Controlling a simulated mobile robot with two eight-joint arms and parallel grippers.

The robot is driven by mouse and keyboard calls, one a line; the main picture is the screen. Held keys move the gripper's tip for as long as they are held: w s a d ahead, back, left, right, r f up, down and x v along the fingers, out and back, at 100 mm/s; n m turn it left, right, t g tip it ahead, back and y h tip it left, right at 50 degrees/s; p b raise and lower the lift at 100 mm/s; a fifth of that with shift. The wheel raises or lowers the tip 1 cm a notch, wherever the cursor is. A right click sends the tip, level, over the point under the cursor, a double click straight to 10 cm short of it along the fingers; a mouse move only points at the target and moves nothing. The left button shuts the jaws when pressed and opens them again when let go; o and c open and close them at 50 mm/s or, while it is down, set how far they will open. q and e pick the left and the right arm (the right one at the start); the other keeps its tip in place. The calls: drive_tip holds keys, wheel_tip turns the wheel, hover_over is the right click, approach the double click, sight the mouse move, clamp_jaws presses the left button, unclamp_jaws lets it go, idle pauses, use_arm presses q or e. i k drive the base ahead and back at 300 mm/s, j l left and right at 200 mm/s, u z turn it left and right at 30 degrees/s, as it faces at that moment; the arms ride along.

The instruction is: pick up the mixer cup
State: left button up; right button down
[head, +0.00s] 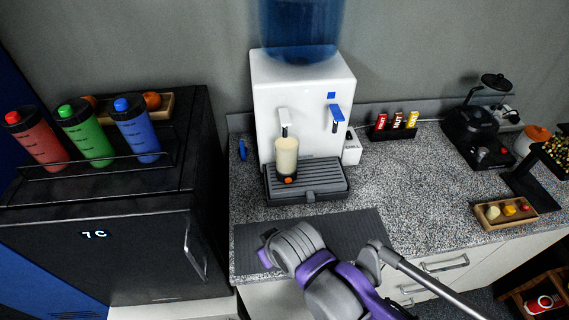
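The pale cream, upright cup that I take to be the mixer cup (286,155) stands under the left spout of the white water dispenser (301,85). It has a dark lower part and an orange spot near its base. It rests on the dark drip tray (322,190). One of my arms, with grey and purple links, comes in from the lower right in front of the counter, apart from the cup. It looks like my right arm, and no gripper fingers show on it. My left gripper does not show.
A black fridge (110,255) at the left carries red (38,139), green (85,134) and blue (136,130) bottles behind a rail. A dark mat (350,228) lies in front of the dispenser. A small snack tray (505,212) sits farther right.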

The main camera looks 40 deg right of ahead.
sight(286, 151)
drive_tip(key=l+z, duration=0.35)
drive_tip(key=z, duration=0.15)
drive_tip(key=i+l+z, duration=0.15)
drive_tip(key=z, duration=0.3)
drive_tip(key=l, duration=0.1)
